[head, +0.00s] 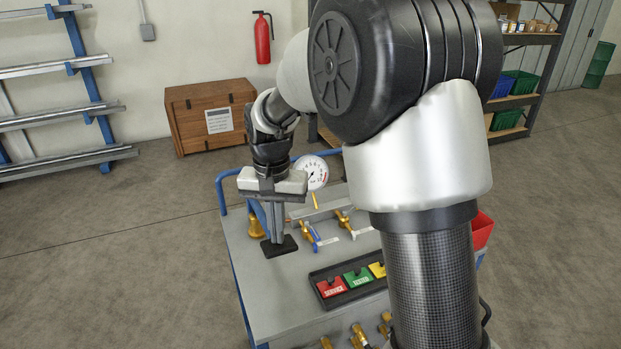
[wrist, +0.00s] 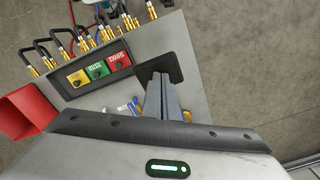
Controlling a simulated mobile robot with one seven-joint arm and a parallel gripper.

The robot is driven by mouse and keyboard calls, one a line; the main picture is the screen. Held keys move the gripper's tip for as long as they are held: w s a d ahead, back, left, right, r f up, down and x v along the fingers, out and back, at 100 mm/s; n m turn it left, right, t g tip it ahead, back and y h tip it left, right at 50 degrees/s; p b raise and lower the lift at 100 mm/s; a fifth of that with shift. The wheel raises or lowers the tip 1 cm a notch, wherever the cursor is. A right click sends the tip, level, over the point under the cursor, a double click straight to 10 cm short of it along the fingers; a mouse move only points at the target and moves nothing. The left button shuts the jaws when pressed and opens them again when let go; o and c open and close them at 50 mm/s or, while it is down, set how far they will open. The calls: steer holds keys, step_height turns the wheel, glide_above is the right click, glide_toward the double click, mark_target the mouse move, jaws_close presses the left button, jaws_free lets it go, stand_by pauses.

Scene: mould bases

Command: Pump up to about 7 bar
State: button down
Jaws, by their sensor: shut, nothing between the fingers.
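A round white pressure gauge (head: 311,173) stands at the back of the grey cart (head: 240,262), to the right of my gripper; its needle is too small to read surely. A flat black pad (head: 278,247) lies at the cart's left part, and it also shows in the wrist view (wrist: 176,58). My gripper (head: 277,238) points straight down with its fingers together and empty. The fingertips (wrist: 160,77) are at or just above the pad; I cannot tell whether they touch it. No part is clearly recognisable as a pump; my arm hides some of the cart.
Valves with a blue lever (head: 322,240) and a white lever (head: 360,232) stand right of the pad. A black tray (head: 350,296) holds red, green and yellow tags. Brass fittings (head: 359,336) line the front. A red bin (wrist: 24,112) hangs on the cart's side.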

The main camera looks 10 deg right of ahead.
step_height(320, 180, down, 14)
steer(key=b, duration=0.8)
steer(key=shift+r, duration=0.2)
step_height(320, 180, up, 16)
steer(key=p, duration=1.2)
steer(key=shift+r+p, duration=0.25)
steer(key=shift+p, duration=0.05)
steer(key=shift+f, duration=0.1)
step_height(320, 180, down, 17)
steer(key=b, duration=1.1)
steer(key=shift+r, duration=0.2)
step_height(320, 180, up, 17)
steer(key=p, duration=1.2)
steer(key=shift+f, duration=0.25)
